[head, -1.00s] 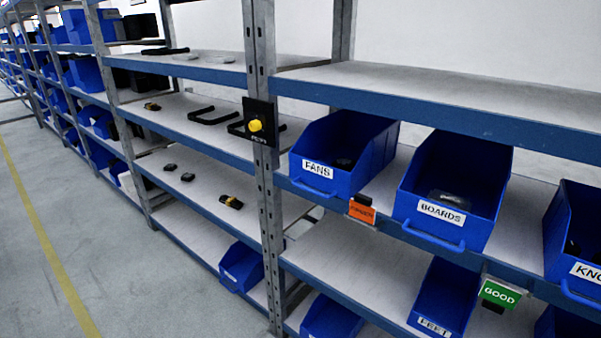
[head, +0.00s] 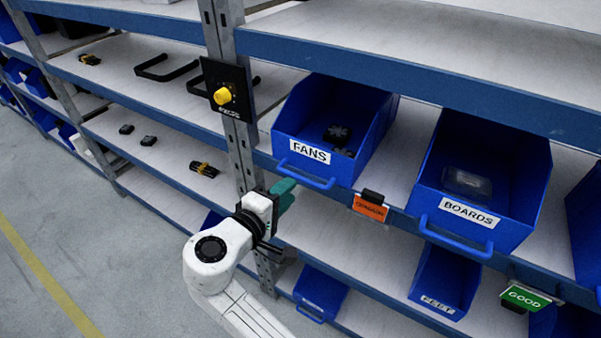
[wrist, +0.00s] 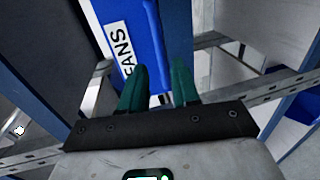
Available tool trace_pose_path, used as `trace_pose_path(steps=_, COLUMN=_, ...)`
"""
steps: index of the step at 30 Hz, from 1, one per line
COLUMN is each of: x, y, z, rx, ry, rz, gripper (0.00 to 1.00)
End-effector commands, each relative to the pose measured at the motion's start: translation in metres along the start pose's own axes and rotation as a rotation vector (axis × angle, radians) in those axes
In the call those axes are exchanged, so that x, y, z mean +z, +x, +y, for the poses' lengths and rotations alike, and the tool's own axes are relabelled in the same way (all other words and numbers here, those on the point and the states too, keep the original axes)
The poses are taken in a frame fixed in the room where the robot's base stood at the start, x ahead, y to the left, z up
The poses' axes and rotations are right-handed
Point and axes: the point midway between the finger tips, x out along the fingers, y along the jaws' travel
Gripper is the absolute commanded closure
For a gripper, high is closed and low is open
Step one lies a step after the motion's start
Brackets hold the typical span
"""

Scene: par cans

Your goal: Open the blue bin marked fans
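The blue bin marked FANS (head: 345,120) sits on the middle shelf, right of the upright post. Dark fan-like parts lie inside it. Its blue handle (head: 304,178) runs along the lower front, below the white label. In the wrist view the bin's front with its FANS label (wrist: 121,45) shows ahead, turned sideways. My gripper (head: 285,190) is just below and left of the handle, apart from it as far as I can see.
A black plate with a yellow knob (head: 223,96) is on the metal post (head: 240,150) close to my arm. The BOARDS bin (head: 480,180) stands to the right. An orange tag (head: 370,207) hangs on the shelf edge between the bins. Floor at left is clear.

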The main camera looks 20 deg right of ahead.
Motion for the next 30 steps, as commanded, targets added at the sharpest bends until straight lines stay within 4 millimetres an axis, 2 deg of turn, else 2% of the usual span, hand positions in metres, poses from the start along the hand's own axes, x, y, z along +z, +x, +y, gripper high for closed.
trace_pose_path(steps=6, x=0.001, y=0.041, z=0.002, rx=-0.002, ry=0.0, rz=-0.004, gripper=0.69)
trace_pose_path(steps=12, x=0.001, y=0.064, z=0.001, rx=-0.002, ry=0.0, rz=-0.002, gripper=0.69)
trace_pose_path(steps=17, x=0.001, y=0.072, z=0.0, rx=-0.003, ry=0.001, rz=-0.002, gripper=0.69)
trace_pose_path(steps=25, x=0.001, y=0.073, z=0.0, rx=-0.002, ry=0.001, rz=-0.001, gripper=0.7)
trace_pose_path(steps=30, x=0.001, y=0.072, z=0.0, rx=-0.002, ry=0.001, rz=-0.001, gripper=0.86)
